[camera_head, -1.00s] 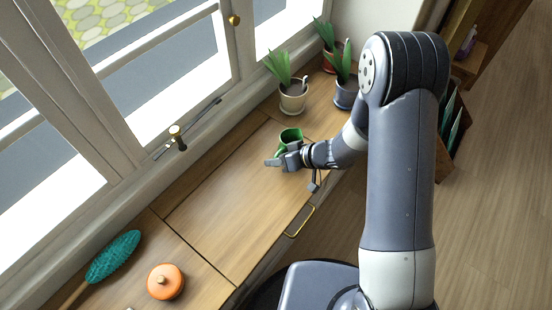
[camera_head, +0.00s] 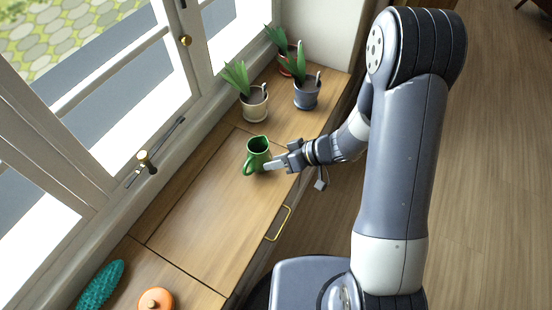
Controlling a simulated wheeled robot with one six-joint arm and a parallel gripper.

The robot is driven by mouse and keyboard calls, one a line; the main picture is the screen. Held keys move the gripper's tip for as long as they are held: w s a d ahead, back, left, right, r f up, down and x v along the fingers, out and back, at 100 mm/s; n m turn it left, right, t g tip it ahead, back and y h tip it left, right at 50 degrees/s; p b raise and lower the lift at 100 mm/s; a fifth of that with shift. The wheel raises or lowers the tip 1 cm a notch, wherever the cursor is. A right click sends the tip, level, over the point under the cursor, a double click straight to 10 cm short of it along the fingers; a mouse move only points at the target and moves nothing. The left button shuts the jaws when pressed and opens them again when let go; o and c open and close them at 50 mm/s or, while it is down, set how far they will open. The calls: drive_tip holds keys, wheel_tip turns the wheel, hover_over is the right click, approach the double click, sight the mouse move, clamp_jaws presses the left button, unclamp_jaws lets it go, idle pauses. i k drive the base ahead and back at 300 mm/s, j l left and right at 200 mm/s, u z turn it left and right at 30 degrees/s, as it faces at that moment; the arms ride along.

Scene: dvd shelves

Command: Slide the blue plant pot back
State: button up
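The blue plant pot (camera_head: 307,95) stands upright on the wooden sill top at the far end, holding a green spiky plant. A white pot (camera_head: 254,106) with a similar plant is to its left and nearer. A red pot (camera_head: 288,66) with a plant is behind it. My gripper (camera_head: 280,157) is low over the sill, nearer to the camera than the blue pot and well apart from it. It is just right of a green jug (camera_head: 260,152); I cannot tell whether they touch. One pale finger shows clearly; the finger gap is unclear. Nothing is visibly held.
The green jug stands between my gripper and the window. An orange lidded pot (camera_head: 156,299) and a teal brush (camera_head: 101,285) lie at the near end. The window frame with its latch (camera_head: 144,160) borders the left. The middle of the wooden top (camera_head: 205,220) is clear.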

sight(306, 95)
drive_tip(key=i+l+u, duration=0.35)
drive_tip(key=i+l, duration=0.6)
drive_tip(key=i, duration=0.15)
